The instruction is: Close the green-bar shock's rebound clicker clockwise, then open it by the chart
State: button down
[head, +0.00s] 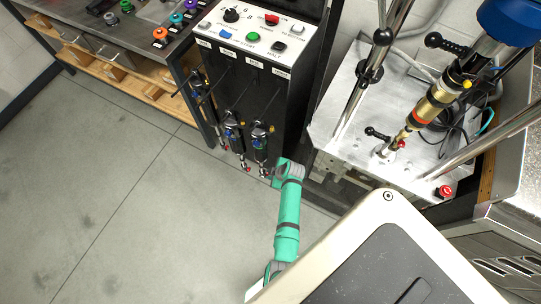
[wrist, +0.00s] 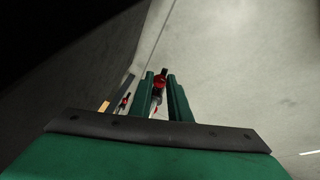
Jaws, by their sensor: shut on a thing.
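Several shocks hang in a row on the front of the black cabinet. The right-hand shock (head: 259,142) has a dark body with blue and greenish parts; the colour of its bar is too small to tell for certain. My gripper (head: 268,172) is low at the bottom end of this shock. In the wrist view my gripper (wrist: 161,80) has its two green fingers on either side of a red clicker knob (wrist: 160,83), shut on it. The knob's markings and click position cannot be read. A second red knob (wrist: 125,100), on a neighbouring shock, is left of the fingers.
A control panel (head: 258,32) with a dial and coloured buttons tops the cabinet. A dyno plate (head: 390,165) with metal columns and a gold-bodied shock (head: 433,103) stands at right. A workbench (head: 100,40) with coloured parts is at upper left. The grey floor (head: 130,190) is clear.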

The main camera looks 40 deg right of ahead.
jog(key=shift+w+d+m+g+y, duration=0.15)
jog(key=shift+m+g+y, duration=0.15)
jog(key=shift+g+y, duration=0.55)
jog(key=c, duration=1.6)
grip_release()
jog(key=shift+c, duration=0.2)
jog(key=shift+r, duration=0.15)
